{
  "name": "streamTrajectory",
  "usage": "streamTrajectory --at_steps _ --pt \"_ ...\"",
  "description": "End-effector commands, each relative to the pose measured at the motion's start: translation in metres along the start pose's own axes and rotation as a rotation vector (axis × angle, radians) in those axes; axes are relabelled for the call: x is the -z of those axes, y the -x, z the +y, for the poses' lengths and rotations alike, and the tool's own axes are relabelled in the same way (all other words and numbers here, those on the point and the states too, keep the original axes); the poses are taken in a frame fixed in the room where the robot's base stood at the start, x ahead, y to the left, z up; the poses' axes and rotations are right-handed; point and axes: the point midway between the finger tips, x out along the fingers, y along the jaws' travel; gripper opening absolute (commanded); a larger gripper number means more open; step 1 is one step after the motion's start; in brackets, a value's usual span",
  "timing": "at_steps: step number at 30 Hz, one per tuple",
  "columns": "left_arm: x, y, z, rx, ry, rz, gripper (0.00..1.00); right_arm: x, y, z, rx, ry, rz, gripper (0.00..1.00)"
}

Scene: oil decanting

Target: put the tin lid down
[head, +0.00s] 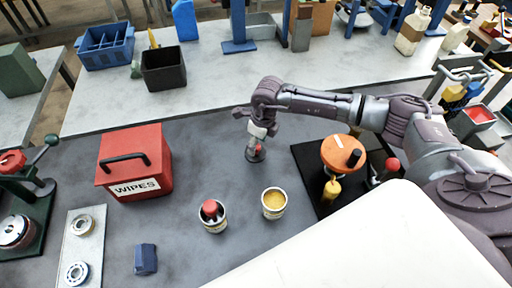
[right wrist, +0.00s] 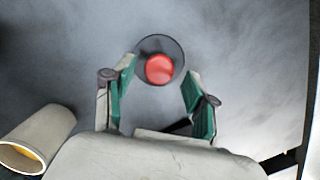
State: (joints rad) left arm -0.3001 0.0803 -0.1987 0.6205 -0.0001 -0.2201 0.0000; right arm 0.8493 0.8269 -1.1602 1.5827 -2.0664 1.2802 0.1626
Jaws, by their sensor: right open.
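The tin lid (right wrist: 160,69) is a dark disc with a red knob. My left gripper is not in view.
Another tin (head: 213,222) with a red-topped thing in its mouth stands left of the open tin. A red wipes box (head: 135,165) is farther left. A black mat (head: 308,165) with an orange round thing (head: 338,158) lies right. The worktop around the lid is clear.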

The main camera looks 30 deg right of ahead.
Motion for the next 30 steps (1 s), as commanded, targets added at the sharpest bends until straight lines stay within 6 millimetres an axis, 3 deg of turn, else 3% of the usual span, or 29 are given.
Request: streamTrajectory --at_steps 6,13,18,30 --pt "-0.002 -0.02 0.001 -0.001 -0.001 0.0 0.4 0.0 0.046 -0.001 0.003 0.001 -0.005 0.57" --pt "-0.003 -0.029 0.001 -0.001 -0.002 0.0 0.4 -0.001 0.082 0.0 0.001 0.001 -0.003 0.57" --pt "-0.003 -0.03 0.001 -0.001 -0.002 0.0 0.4 0.0 0.091 0.0 0.0 -0.001 0.0 0.57" --pt "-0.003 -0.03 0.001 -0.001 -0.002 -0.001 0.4 0.0 0.092 0.0 0.0 0.0 0.0 0.57"
